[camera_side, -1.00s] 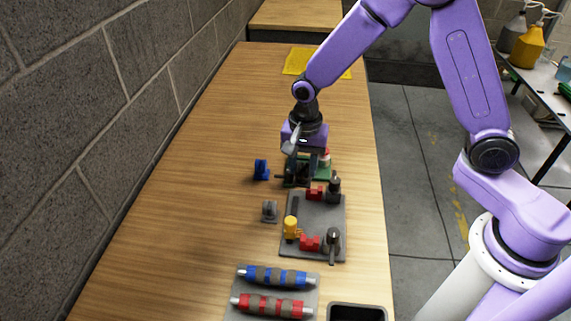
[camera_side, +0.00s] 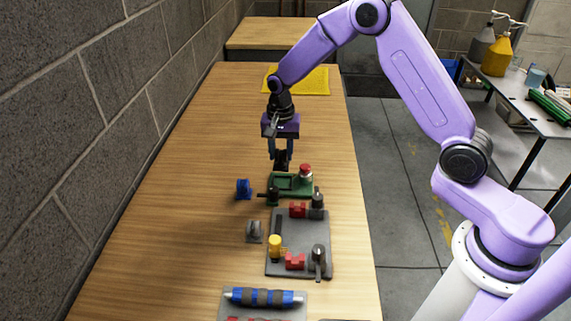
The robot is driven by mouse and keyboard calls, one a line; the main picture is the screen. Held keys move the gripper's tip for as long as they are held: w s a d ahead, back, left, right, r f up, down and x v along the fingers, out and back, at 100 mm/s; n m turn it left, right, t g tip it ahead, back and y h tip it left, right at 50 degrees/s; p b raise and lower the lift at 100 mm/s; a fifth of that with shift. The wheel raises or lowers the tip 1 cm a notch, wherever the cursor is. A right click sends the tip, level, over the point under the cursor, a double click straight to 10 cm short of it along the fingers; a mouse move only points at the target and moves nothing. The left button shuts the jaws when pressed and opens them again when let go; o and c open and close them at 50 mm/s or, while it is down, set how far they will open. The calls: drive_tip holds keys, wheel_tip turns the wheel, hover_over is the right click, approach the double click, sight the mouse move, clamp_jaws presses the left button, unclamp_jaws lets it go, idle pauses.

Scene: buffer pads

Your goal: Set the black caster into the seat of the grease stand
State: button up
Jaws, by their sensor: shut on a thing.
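My gripper (camera_side: 281,156) is shut on the black caster (camera_side: 281,164), a small dark piece hanging between the fingertips. The fingers hide part of it. The caster is at the far edge of the green stand (camera_side: 304,188) in the picture, and looks to be above or just behind it; the gap is hard to judge. The green stand, which looks like the grease stand, has a red-topped knob at its right and a dark part at its left front. Its seat is not clear to see.
A blue caster (camera_side: 243,189) and a grey caster (camera_side: 254,232) stand left of the fixtures. A grey plate (camera_side: 289,219) with red blocks, a yellow knob and dark posts lies nearer the camera. A blue-and-grey roller (camera_side: 263,297) lies in front. The table's left side is clear.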

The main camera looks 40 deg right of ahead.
sight(282, 163)
drive_tip(key=shift+w+d+f, duration=0.3)
drive_tip(key=shift+w+d, duration=0.4)
drive_tip(key=shift+w+d+f, duration=0.1)
drive_tip(key=shift+f, duration=2.7)
drive_tip(key=shift+f, duration=1.1)
drive_tip(key=o, duration=1.2)
drive_tip(key=shift+c, duration=0.2)
